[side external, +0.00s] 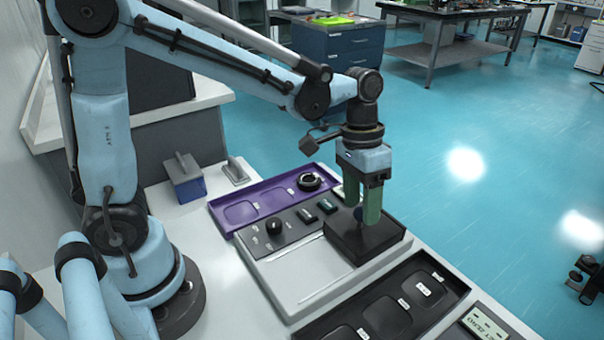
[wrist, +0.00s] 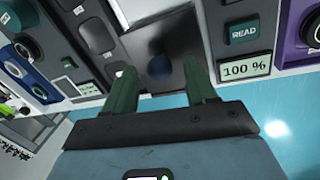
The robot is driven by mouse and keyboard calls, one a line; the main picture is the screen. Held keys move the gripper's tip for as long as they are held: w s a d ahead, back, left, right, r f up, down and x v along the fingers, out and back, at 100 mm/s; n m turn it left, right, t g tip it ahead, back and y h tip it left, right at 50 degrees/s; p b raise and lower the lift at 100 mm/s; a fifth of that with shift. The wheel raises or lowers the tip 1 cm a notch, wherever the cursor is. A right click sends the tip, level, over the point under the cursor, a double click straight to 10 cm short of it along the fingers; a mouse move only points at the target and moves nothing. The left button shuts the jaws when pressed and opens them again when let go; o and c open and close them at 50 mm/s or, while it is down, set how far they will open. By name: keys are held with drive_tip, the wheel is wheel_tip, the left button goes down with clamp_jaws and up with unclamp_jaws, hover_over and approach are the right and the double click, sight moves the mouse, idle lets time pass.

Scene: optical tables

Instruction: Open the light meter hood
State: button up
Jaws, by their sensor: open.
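The light meter has a pale grey base (side external: 285,282) on the bench, and its black hood (side external: 378,238) sits down at the right end of it. A small dark blue knob (side external: 357,212) stands on the hood. My gripper (side external: 362,210) points down over the hood with its green fingers open. In the wrist view, the blurred hood (wrist: 150,42) lies under my gripper (wrist: 160,68). The round knob (wrist: 161,66) shows between the two fingertips, with a gap visible on each side. Whether any finger touches the hood top cannot be told.
A READ button (wrist: 243,31) and a "100 %" display (wrist: 246,69) are beside the hood. A black dial (side external: 274,226) is on the meter. A purple tray (side external: 226,222) lies behind it, a black tray (side external: 456,282) in front. A blue box (side external: 187,186) stands further back.

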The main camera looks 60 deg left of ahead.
drive_tip(key=shift+d+f, duration=0.1)
drive_tip(key=shift+f, duration=0.35)
clamp_jaws()
